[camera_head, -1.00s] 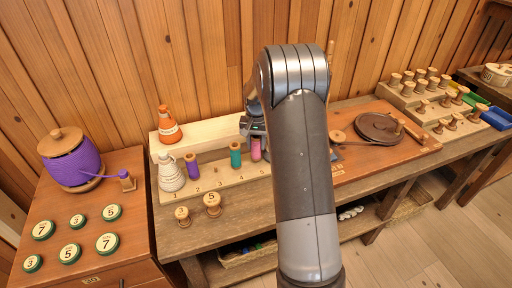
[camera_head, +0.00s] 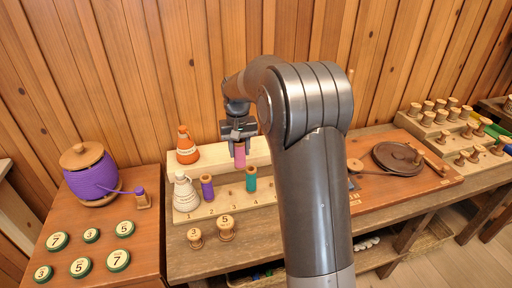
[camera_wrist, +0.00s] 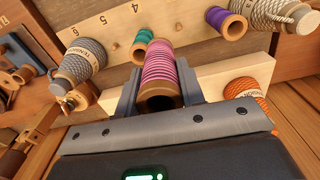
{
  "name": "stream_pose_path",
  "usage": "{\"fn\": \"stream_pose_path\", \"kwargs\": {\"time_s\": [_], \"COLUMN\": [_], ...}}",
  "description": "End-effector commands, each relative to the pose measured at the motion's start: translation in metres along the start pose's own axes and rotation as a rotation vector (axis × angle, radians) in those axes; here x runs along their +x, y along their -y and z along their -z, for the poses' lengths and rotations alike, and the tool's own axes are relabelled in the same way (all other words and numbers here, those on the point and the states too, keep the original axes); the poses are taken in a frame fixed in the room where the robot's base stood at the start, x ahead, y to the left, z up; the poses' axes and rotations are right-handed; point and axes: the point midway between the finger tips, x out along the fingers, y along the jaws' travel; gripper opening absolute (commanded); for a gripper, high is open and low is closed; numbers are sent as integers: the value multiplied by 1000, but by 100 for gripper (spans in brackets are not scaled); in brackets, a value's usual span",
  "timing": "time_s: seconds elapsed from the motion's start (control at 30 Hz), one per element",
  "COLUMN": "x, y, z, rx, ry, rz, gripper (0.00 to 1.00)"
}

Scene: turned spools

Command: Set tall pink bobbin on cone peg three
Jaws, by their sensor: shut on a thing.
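My gripper (camera_head: 238,137) is shut on the tall pink bobbin (camera_head: 240,156). The bobbin hangs roughly upright behind and above the numbered board (camera_head: 205,214), between the purple and teal bobbins in the head view. In the wrist view the pink bobbin (camera_wrist: 158,72) sits between my two fingers, its wooden end facing the camera. The purple bobbin (camera_head: 207,188) stands by number 2 and the teal bobbin (camera_head: 251,179) by number 4.
A pale thread cone (camera_head: 185,192) stands at the board's left end and an orange cone (camera_head: 187,148) on the raised back block. Another grey cone (camera_wrist: 84,60) shows in the wrist view. Small wooden spools (camera_head: 226,228) stand in front. A purple pot (camera_head: 92,177) is far left.

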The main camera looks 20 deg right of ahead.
Motion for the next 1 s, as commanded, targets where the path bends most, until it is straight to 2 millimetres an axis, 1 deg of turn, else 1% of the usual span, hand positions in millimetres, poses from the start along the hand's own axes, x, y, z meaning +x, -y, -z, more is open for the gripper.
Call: {"fn": "stream_pose_path", "kwargs": {"time_s": [0.03, 0.07, 0.1, 0.27, 0.5, 0.8, 0.83, 0.9, 1.0], "x": [3, 6, 14, 40, 80, 118, 122, 115, 108], "y": [10, 14, 9, 5, -1, -7, -7, -3, 2], "z": [-6, -8, -11, -23, -45, -72, -74, -64, -54], "rx": [-38, -54, -44, -41, -38, -35, -34, 1, 54], "ry": [0, 0, 3, 2, 2, 1, 1, -4, -3], "rz": [0, 0, -1, 0, 0, 0, 0, 0, 0], "gripper": [12, 12, 12, 12, 12, 12, 12, 12, 12]}}
